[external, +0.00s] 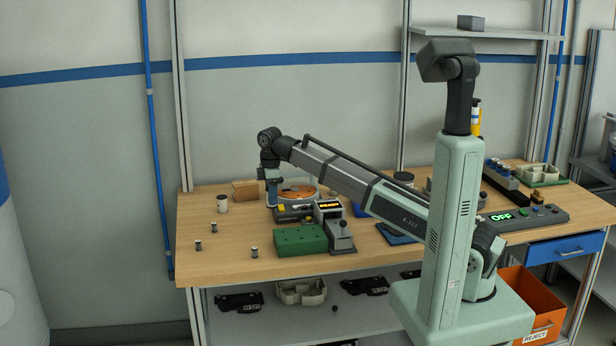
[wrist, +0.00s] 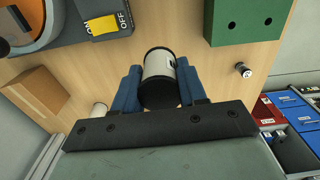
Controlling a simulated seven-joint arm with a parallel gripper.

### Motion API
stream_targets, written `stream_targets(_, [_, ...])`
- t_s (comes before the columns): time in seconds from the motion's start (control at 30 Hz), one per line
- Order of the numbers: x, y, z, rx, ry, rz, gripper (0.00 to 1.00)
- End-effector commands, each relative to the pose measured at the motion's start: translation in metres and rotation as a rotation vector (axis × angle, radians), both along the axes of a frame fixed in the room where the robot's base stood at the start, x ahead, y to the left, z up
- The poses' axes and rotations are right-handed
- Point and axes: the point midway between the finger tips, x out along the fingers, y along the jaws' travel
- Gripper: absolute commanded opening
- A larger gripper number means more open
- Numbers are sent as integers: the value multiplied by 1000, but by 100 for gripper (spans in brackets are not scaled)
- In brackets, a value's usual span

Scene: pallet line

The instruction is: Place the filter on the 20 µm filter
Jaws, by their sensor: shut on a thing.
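My gripper (wrist: 160,82) has its blue fingers shut on a cylindrical filter (wrist: 159,66) with a pale body and black ends. In the external view my gripper (external: 272,192) hangs over the back left of the table, in front of the orange disc; the held filter cannot be made out there. Another pale cylinder with a dark top (external: 222,203) stands upright to the left of my gripper. In the wrist view this cylinder (wrist: 99,108) is partly hidden behind my gripper. I cannot read a 20 µm label on either cylinder.
A cardboard box (external: 245,191) stands behind, and a device with an orange disc (external: 298,190) is close right. A green block with holes (external: 301,241) lies in front. Several small metallic cylinders (external: 198,245) stand on the left table. Bare wood lies between them.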

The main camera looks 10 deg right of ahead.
Motion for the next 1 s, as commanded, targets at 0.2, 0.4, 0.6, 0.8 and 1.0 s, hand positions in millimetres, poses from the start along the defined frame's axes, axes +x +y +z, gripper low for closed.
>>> stream_targets(0.2, [34,-36,1,1,-2,-69,13])
stream_targets(0.4, [77,-88,6,5,-7,-163,13])
stream_targets(0.6, [119,-141,14,10,-13,-258,13])
stream_targets(0.8, [161,-196,24,15,-20,-352,13])
stream_targets(1.0, [198,-249,36,17,-27,-435,13])
